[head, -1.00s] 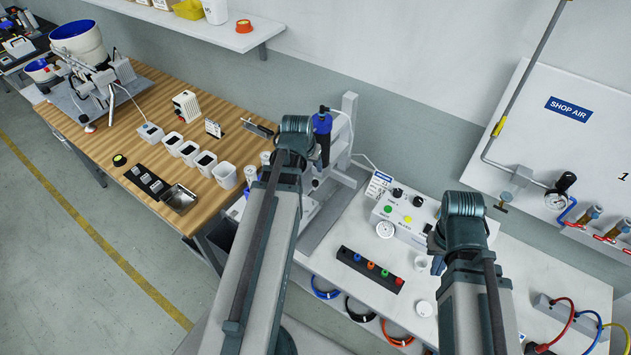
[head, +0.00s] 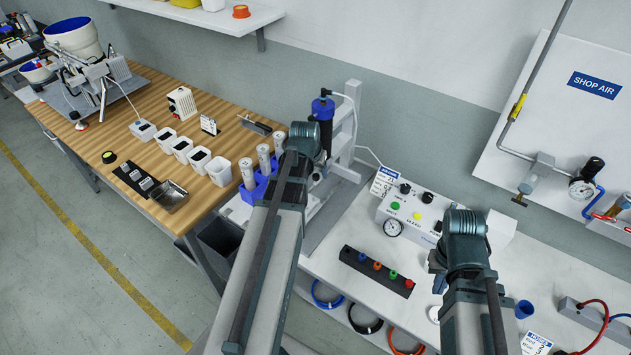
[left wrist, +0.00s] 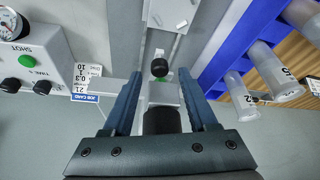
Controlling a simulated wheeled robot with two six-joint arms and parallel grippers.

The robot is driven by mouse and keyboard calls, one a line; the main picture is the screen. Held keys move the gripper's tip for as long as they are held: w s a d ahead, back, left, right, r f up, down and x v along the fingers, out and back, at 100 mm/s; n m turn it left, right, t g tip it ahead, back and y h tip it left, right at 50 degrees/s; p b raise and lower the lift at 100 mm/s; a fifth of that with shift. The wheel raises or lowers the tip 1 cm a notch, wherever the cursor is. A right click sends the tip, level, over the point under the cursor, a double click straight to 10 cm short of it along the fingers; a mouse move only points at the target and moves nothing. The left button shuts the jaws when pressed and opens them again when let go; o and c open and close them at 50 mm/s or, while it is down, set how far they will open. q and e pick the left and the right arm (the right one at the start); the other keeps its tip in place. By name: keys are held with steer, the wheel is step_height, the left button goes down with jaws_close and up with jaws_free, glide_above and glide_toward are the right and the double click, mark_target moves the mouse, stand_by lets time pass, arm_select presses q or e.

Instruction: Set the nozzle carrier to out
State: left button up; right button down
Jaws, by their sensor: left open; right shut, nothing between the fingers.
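In the left wrist view, a round black knob (left wrist: 160,67) on a grey part lies between and just beyond the fingertips, with a dark cylinder (left wrist: 160,121) nearer the palm. I cannot tell which part is the nozzle carrier or how it is set. My left gripper (left wrist: 160,80) is open, its fingers apart with no visible grip. My right gripper (head: 438,262) is shut and mostly hidden behind its wrist, over the white bench.
A control box (head: 415,207) with a gauge, knobs and buttons stands right of the stand. A black strip with coloured pieces (head: 376,270) lies before it. A blue rack (head: 262,185) with clear tubes is left of the stand. Air fittings (head: 585,185) are at far right.

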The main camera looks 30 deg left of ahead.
arm_select(q)
steer(key=shift+w+f+b, duration=0.25)
steer(key=shift+f+b, duration=0.05)
steer(key=shift+f, duration=0.35)
jaws_close()
stand_by(1.0)
